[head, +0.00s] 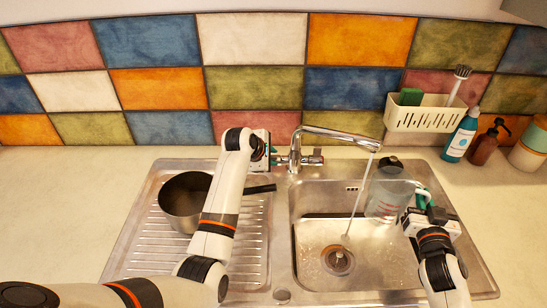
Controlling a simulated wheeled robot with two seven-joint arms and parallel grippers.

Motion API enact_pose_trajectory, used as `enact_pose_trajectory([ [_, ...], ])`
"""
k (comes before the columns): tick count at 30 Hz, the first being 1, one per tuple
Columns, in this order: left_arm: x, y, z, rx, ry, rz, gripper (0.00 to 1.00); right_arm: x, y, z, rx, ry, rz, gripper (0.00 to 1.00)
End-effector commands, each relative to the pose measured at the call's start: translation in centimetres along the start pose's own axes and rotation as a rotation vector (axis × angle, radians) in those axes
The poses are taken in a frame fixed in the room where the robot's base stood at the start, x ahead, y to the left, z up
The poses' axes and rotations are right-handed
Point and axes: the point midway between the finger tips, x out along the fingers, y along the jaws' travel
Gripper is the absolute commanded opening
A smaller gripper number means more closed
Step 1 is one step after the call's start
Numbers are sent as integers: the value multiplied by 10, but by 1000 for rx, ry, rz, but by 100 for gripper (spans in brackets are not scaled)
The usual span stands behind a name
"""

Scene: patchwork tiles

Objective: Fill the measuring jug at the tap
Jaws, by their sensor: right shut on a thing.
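The tap (335,134) is running; a thin water stream (357,198) falls from its spout into the sink basin (310,262) near the drain. The clear measuring jug (388,198) is upright over the right part of the basin. The stream passes just left of it in the picture. My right gripper (424,206) is shut on the jug's handle at its right side. My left gripper (268,150) is at the left end of the tap's body; its fingers are too small and partly hidden to tell open from shut. The water level in the jug is unclear.
A dark saucepan (186,200) sits on the drainboard (150,232), its handle pointing right behind my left arm. A white caddy (425,117) with a green sponge and brush, a blue bottle (460,137), a brown pump bottle (486,146) and a canister (530,150) stand at the back right.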

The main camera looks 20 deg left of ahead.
Motion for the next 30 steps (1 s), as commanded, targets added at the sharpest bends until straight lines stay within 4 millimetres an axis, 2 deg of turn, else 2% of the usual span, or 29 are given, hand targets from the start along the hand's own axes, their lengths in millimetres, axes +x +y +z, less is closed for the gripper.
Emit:
enact_pose_trajectory([
  [6, 17, -1, 0, 0, -1, 0, 28, 0, 0, 1, 0, -1, 0, 0],
  [15, 19, 0, 0, 1, -1, -1, 28, 0, 0, 1, 0, -1, 0, 0],
  [21, 19, 0, 0, 1, -1, -1, 0, 0, 0, 1, 1, -1, 0, 0],
  [26, 20, 0, 0, 3, 0, -5, 0, 0, 0, 0, 1, -1, 0, 0],
  [30, 21, 7, 0, 35, 2, -84, 0, 0, 0, 0, 1, -1, 0, 0],
])
